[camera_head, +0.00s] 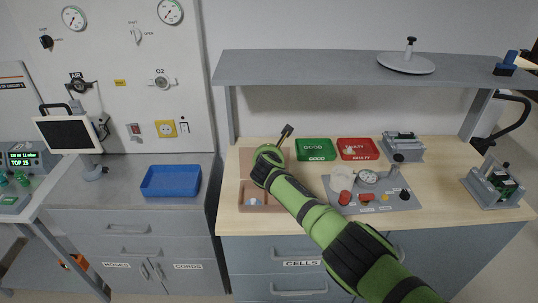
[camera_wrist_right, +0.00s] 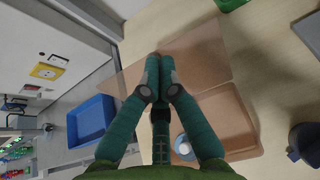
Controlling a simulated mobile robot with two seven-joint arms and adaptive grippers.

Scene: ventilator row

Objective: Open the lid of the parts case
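The parts case (camera_head: 270,209) is a brown tray at the left end of the wooden bench; it also shows in the wrist view (camera_wrist_right: 241,118). Its tray is uncovered in front, with a small pale item (camera_wrist_right: 183,147) inside. The see-through brown lid (camera_wrist_right: 200,58) extends from the tray's back edge, away from the opening; its exact angle is unclear. My right gripper (camera_wrist_right: 161,62) is over the lid with its fingertips together. I see nothing clearly held between them. My green right arm hides part of the case in the head view. My left gripper is not in view.
A blue bin (camera_head: 171,181) stands on the grey cabinet to the left. A green tray (camera_head: 314,150) and a red tray (camera_head: 358,149) are behind and right of the case. A grey fixture plate (camera_head: 400,202) with parts lies further right. A shelf (camera_head: 310,66) overhangs the bench.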

